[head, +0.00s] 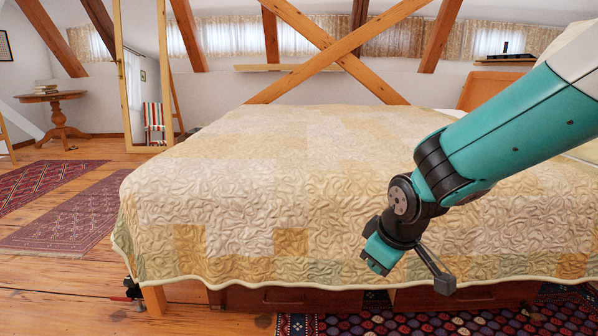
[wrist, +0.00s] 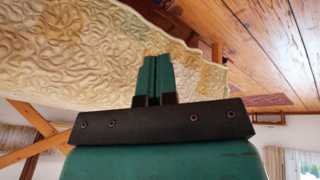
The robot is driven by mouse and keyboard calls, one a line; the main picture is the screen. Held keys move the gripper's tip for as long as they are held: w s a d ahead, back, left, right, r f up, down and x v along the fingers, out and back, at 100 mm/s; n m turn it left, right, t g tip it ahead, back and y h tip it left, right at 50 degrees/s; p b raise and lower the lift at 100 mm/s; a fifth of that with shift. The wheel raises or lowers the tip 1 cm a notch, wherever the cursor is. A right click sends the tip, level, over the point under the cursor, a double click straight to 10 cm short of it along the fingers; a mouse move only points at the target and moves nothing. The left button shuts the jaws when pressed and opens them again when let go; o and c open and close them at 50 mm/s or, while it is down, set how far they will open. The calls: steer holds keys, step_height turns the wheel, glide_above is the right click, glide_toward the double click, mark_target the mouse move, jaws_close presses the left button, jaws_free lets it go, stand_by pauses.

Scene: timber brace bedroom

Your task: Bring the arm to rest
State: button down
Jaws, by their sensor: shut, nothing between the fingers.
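My teal and black arm comes in from the right in the head view and hangs in front of the bed's patchwork quilt (head: 300,190). My gripper (wrist: 154,78) shows in the wrist view with its two teal fingers side by side, shut and with nothing between them. In the head view the arm's end is bent down near the quilt's front edge; the fingers are hard to make out there. I cannot tell the exact gap between the arm's end and the quilt.
The bed has wooden drawers (head: 300,299) beneath and a patterned rug (head: 420,324) in front. Crossed timber braces (head: 335,48) stand behind it. At the left are a mirror (head: 142,75), a small round table (head: 52,97), two red rugs (head: 75,215) and open wooden floor.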

steer(key=s+r+m+g+y+p, duration=0.15)
steer(key=s+r, duration=0.45)
steer(key=s, duration=0.6)
steer(key=s+r+m+g+y+p, duration=0.1)
steer(key=s+r+g+y+p, duration=0.15)
steer(key=s+r, duration=0.7)
step_height(320, 180, up, 33)
steer(key=s+h+p, duration=0.1)
steer(key=s+p, duration=0.2)
steer(key=p, duration=3.2)
steer(key=shift+f+p, duration=0.15)
steer(key=shift+p, duration=0.2)
steer(key=shift+d, duration=0.1)
